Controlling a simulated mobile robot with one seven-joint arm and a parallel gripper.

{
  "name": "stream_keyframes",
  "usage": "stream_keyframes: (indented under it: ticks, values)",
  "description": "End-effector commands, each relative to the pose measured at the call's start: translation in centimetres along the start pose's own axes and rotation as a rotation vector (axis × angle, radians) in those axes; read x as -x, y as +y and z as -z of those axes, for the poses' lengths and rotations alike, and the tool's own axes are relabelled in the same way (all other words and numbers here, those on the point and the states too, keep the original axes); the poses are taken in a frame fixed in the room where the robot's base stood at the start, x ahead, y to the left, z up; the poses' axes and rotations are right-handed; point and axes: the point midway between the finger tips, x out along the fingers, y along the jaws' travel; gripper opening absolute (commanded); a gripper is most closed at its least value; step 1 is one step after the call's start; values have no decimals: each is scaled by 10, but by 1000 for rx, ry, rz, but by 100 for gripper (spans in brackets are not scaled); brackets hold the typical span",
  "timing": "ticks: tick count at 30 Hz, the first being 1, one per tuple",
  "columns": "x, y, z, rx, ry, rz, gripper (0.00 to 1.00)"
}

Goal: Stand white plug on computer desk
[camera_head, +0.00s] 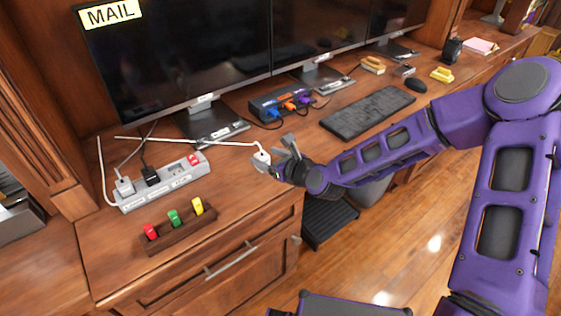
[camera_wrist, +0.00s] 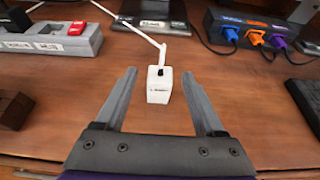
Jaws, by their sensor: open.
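The white plug (camera_head: 261,158) is at the end of a white cord on the wooden computer desk (camera_head: 245,190). In the wrist view the white plug (camera_wrist: 159,86) appears upright on the desk, with its cord running up and to the left from its top. My gripper (camera_head: 279,157) is open beside the plug. In the wrist view my gripper's fingers (camera_wrist: 163,100) spread to the left and right of the plug, with gaps on both sides. The plug is just ahead of and between the fingertips, and I see no contact.
A grey power strip (camera_head: 165,182) with plugs and a red switch is to the left. A wooden block (camera_head: 180,228) with red, green and yellow switches is in front of it. A hub (camera_head: 283,103) with coloured plugs, a monitor (camera_head: 175,55) and a keyboard (camera_head: 368,113) are behind.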

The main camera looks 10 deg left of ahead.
Motion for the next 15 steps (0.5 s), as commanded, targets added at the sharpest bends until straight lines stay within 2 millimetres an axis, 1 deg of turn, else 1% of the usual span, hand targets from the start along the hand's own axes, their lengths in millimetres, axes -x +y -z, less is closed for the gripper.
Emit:
stream_keyframes:
  ticks: [9,12,15]
  values:
    - [65,-2,-2,-2,0,4,71]
    - [83,-2,-2,-3,0,4,71]
    - [96,-2,-1,-3,1,4,71]
